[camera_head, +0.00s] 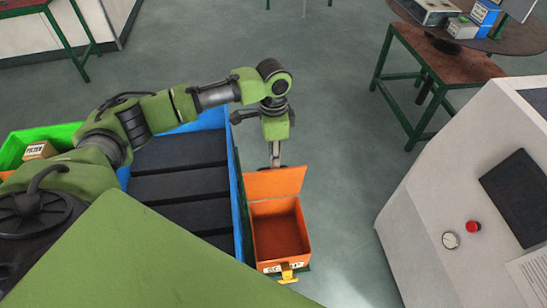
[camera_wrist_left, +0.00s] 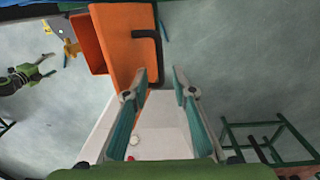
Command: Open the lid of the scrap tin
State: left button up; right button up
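The scrap tin (camera_head: 262,258) is an orange open-topped box at the right side of the cart, with a yellow latch (camera_head: 287,272) on its near side. Its orange lid (camera_head: 275,183) stands raised at the far edge, and the empty-looking inside shows. My left gripper (camera_head: 275,158) is just behind the lid, partly hidden by it. In the left wrist view its two fingers (camera_wrist_left: 160,72) are spread apart.
A blue-sided bay with dark slats (camera_head: 180,185) lies left of the tin, and a green bin with a filter box (camera_head: 40,150) further left. A white console with a red button (camera_head: 473,227) stands to the right. Floor between tin and console is clear.

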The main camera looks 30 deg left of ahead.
pick_arm(q)
notch_tip(320, 180, down, 2)
jog(key=shift+f, duration=0.15)
jog(key=shift+s+f+p, duration=0.1)
jog(key=shift+f+p, duration=0.2)
jog(key=shift+f, duration=0.25)
pick_arm(e)
jog(key=shift+w+r, duration=0.45)
jog(key=shift+r, duration=0.15)
